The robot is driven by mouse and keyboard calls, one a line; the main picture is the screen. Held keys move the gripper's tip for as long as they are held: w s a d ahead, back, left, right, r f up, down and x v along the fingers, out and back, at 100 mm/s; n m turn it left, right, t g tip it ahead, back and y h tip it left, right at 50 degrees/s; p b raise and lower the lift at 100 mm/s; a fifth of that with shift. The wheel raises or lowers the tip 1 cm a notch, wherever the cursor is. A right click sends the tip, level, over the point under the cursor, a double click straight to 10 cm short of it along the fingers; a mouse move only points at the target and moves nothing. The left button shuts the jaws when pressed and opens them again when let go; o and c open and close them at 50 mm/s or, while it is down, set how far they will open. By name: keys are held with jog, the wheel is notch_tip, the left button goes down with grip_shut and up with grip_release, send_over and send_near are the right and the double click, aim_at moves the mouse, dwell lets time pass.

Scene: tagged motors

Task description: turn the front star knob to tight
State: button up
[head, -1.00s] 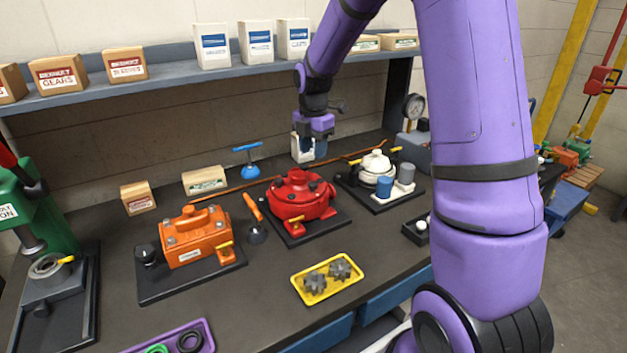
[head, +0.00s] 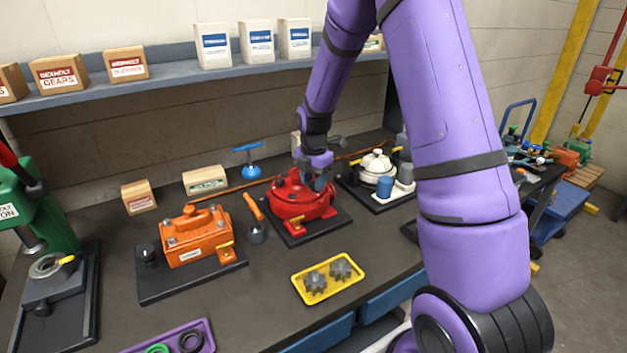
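A red round motor (head: 299,206) sits on a black base plate (head: 295,238) on the bench. Small dark knobs show on its top, but they are too small for me to make out a star shape or a tight mark. My gripper (head: 318,184) points down over the right side of the red motor's top. It covers that part of the motor, including any knob there. The fingers are small and dark, and I cannot tell whether they are open or touching a knob.
An orange motor (head: 196,237) and an orange-handled tool (head: 254,218) lie left of the red motor. A white motor (head: 376,165) with a blue cup (head: 385,187) stands to the right. A yellow tray (head: 328,292) with gears is in front. A shelf (head: 180,70) runs behind.

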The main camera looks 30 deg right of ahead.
jog(key=c, duration=0.7)
jog(key=shift+o, duration=0.2)
